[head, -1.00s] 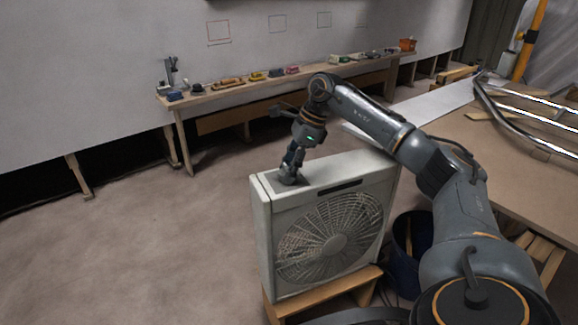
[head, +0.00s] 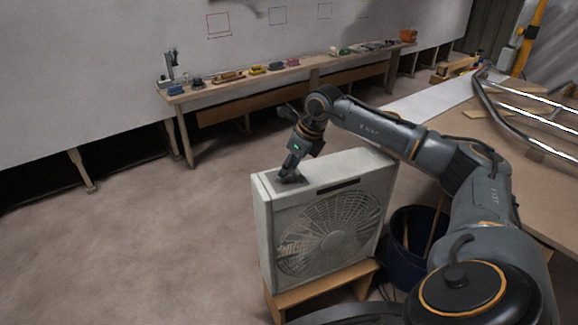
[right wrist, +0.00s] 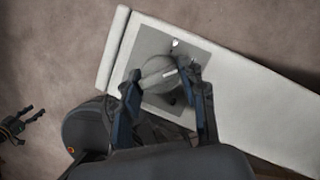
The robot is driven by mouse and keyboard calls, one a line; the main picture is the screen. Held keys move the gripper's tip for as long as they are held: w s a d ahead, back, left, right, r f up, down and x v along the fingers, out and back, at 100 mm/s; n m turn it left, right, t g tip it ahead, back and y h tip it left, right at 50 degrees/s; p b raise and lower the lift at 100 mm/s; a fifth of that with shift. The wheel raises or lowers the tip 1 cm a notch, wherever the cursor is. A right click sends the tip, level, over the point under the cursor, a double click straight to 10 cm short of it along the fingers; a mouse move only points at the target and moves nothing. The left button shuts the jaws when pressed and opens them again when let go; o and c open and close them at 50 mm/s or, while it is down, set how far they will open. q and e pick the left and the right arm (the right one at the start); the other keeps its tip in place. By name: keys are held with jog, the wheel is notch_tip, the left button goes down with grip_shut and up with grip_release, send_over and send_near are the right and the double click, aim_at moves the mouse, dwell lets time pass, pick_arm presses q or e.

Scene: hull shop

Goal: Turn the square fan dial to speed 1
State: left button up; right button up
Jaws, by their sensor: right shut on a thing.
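The square fan (head: 328,238) is a white box with a round grille, upright on a wooden stand. Its dial (right wrist: 156,72) is a round grey knob with a white mark, on a grey square plate (right wrist: 191,52) set in the fan's top. My right gripper (head: 290,172) is on the plate at the top left of the fan. In the right wrist view its two fingers (right wrist: 165,90) are shut on the dial from both sides. The white mark is on the dial's right part; speed markings are not readable. My left gripper (right wrist: 22,126) shows small at the left edge, apart from the fan.
A wooden stand (head: 322,290) carries the fan. A dark blue bin (head: 412,262) stands to its right, near a workbench (head: 530,180) with metal rails. A long shelf (head: 240,84) with small items runs along the back wall. Floor left of the fan is clear.

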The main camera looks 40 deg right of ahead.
pick_arm(q)
jog(key=shift+f, duration=0.25)
pick_arm(e)
jog(key=o, duration=1.2)
jog(key=shift+c, duration=0.2)
jog(key=v, duration=1.2)
pick_arm(q)
jog(key=shift+s, duration=0.1)
pick_arm(e)
jog(key=shift+a+f, duration=0.1)
